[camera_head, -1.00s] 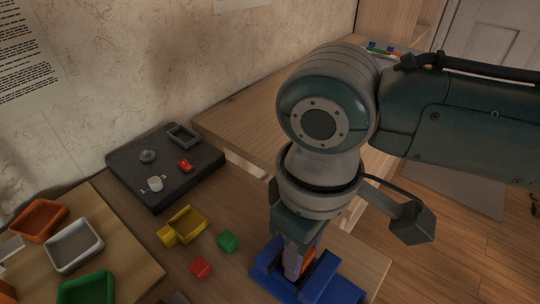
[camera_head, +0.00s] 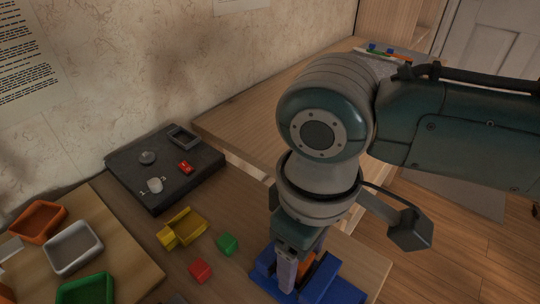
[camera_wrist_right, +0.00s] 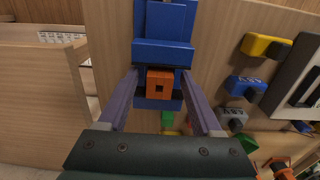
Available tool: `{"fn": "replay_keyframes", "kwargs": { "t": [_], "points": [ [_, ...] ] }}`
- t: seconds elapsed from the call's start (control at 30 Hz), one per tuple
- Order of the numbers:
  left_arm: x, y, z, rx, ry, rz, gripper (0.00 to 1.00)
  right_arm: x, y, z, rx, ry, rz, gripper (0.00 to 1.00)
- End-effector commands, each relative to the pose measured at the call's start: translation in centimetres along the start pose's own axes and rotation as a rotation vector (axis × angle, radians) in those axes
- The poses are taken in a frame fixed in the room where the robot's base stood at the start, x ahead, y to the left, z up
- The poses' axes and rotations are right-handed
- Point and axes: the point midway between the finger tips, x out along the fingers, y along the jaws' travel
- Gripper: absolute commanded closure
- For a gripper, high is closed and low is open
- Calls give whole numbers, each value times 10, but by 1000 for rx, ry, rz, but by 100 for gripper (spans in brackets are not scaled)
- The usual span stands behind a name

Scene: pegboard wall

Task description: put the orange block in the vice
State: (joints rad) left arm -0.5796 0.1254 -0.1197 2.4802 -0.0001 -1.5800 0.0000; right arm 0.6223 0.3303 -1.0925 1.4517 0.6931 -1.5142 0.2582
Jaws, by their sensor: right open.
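The orange block (camera_wrist_right: 159,84) sits in the blue vice (camera_wrist_right: 163,53), between its jaws, in the right wrist view. In the head view the vice (camera_head: 335,290) stands at the bottom, and the block (camera_head: 304,270) shows partly behind a finger. My right gripper (camera_wrist_right: 159,75) is open, with one finger on each side of the block and visible gaps between fingers and block. In the head view the right gripper (camera_head: 292,270) points down at the vice and hides part of it. My left gripper is not in view.
A red cube (camera_head: 200,270), a green cube (camera_head: 228,244) and a yellow holder (camera_head: 183,228) lie left of the vice. A dark board (camera_head: 150,185) stands farther back. Orange (camera_head: 40,235), white (camera_head: 98,240) and green (camera_head: 108,287) trays sit at the left.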

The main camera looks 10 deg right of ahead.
Motion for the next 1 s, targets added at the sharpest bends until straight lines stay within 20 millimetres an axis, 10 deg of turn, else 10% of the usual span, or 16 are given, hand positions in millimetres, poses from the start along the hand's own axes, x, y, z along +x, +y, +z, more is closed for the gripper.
{"fn": "replay_keyframes", "kwargs": {
  "t": [0.6, 1.0],
  "points": [
    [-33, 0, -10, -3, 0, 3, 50, -113, 0, -1, 0, 2, 0, 34],
    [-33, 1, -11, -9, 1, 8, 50, -112, -25, 1, -10, 65, -64, 34]
  ]
}}
